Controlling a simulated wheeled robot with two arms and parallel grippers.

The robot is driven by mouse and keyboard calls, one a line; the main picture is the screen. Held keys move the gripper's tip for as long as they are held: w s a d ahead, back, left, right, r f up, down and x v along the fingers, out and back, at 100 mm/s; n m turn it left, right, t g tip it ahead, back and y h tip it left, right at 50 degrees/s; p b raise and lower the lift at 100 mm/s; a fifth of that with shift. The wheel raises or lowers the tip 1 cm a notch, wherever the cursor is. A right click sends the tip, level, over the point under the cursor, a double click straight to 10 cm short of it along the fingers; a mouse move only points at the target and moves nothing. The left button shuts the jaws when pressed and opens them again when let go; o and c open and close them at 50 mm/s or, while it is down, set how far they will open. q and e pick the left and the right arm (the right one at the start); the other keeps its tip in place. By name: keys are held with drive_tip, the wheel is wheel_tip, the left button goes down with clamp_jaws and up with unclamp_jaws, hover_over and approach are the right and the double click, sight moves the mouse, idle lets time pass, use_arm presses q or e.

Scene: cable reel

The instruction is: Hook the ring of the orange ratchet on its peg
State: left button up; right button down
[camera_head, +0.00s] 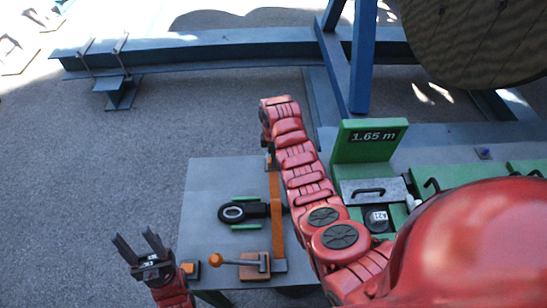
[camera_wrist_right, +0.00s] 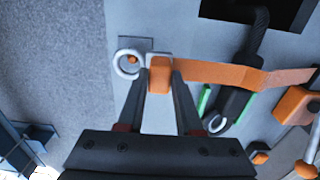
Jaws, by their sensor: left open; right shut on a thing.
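In the right wrist view, my right gripper (camera_wrist_right: 160,85) is shut on the orange end block (camera_wrist_right: 160,74) of the orange strap (camera_wrist_right: 225,73). A pale metal ring (camera_wrist_right: 128,74) sticks out beside the block. An orange peg tip (camera_wrist_right: 132,59) shows inside the ring's outline, in front of a small grey plate (camera_wrist_right: 136,42). I cannot tell how deep the ring sits on the peg. In the head view the strap (camera_head: 276,215) runs down the grey board, and my right arm hides most of the ring end. My left gripper (camera_head: 141,246) is open and empty, left of the board.
The grey board (camera_head: 208,185) carries a black part with a round end (camera_head: 232,212) between green bars, and an orange-knobbed lever (camera_head: 216,260) on a brown block. A green stand marked 1.65 m (camera_head: 352,153) is to the right. Open ground lies left.

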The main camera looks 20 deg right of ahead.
drive_tip(key=shift+f+b, duration=1.85)
idle(1.4)
drive_tip(key=c, duration=0.5)
unclamp_jaws()
drive_tip(key=shift+r, duration=0.15)
